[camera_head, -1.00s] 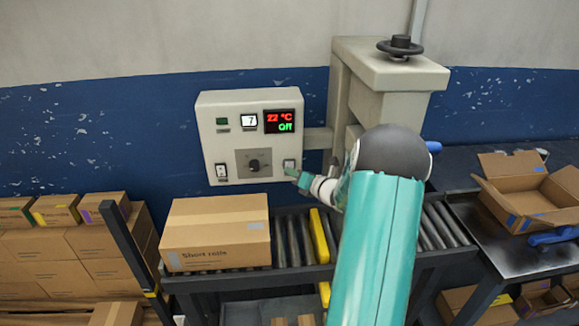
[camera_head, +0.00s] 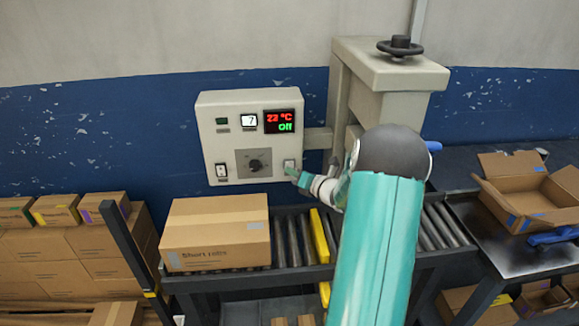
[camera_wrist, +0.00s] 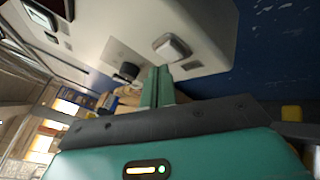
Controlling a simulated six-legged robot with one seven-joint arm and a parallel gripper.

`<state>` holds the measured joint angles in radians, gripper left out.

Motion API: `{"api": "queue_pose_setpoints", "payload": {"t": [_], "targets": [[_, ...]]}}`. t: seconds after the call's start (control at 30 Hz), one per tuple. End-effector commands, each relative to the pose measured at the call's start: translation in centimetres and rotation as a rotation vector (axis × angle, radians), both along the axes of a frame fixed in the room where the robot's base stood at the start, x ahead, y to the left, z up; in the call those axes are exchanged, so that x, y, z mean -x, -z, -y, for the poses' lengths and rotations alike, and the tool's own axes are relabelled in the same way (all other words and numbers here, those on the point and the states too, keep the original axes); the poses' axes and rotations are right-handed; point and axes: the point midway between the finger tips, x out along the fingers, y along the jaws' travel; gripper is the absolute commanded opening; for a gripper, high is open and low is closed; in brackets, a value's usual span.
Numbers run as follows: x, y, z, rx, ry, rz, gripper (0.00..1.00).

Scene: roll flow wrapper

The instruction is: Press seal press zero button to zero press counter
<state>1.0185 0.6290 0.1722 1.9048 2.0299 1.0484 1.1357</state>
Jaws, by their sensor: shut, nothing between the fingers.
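The grey control panel (camera_head: 240,98) is on the blue wall. Its counter window (camera_head: 249,121) reads 7. The red and green display (camera_head: 280,121) reads about 22 or 23 °C and Off. A pale square button (camera_head: 289,163) sits at the panel's lower right; it also shows in the wrist view (camera_wrist: 171,46). My gripper (camera_head: 293,173) is shut and empty, its tips just below and right of this button. In the wrist view my fingers (camera_wrist: 157,75) point near the button; whether they touch it I cannot tell. The button's label is too small to read.
A dial (camera_head: 256,165) and a rocker switch (camera_head: 221,171) sit left of the button. The press with its handwheel (camera_head: 400,46) stands to the right. A closed carton (camera_head: 215,232) rests on the roller conveyor (camera_head: 291,240). An open carton (camera_head: 530,192) is at right.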

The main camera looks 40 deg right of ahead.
Motion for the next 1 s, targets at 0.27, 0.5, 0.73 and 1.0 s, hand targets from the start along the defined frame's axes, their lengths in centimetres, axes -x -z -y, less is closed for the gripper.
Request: {"api": "queue_pose_setpoints", "payload": {"t": [0.27,0.5,0.73,1.0], "targets": [[-0.64,0.0,0.45,0.001,0.0,0.0,0.0],[-0.64,0.0,0.44,0.0,0.0,0.0,0.0],[-0.77,0.02,0.52,0.0,0.0,0.0,0.0],[-1.03,0.02,0.69,0.0,0.0,0.0,0.0]]}}
